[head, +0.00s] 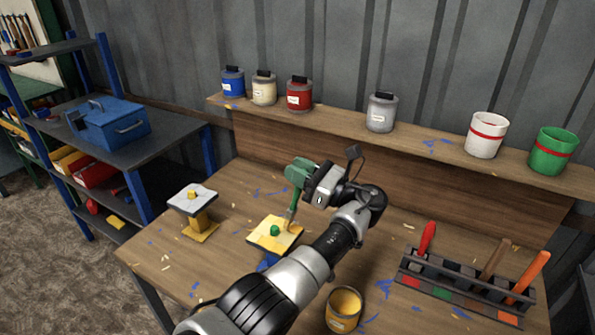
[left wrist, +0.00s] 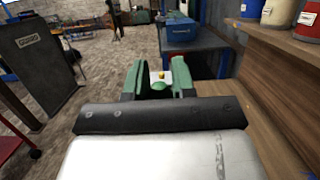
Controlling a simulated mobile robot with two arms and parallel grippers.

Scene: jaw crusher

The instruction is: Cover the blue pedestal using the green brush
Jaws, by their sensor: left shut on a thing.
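My left gripper (head: 309,180) is shut on the green brush (head: 297,174), which hangs with its bristles pointing down. The bristle end is at the right part of the blue pedestal's top (head: 268,239); I cannot tell whether it touches. This top looks mostly yellow with a pale edge and carries a small green knob-like piece. Blue shows low at its base (head: 268,262), partly hidden by my arm. An open can of yellow paint (head: 344,301) stands near the bench front. My right gripper is out of view.
Another pedestal (head: 192,200), with a pale top, yellow block and yellow base, stands at left. A rack (head: 455,285) at right holds red, brown and orange handled brushes. Several paint containers line the back shelf (head: 340,113). Blue flecks and wood chips litter the bench.

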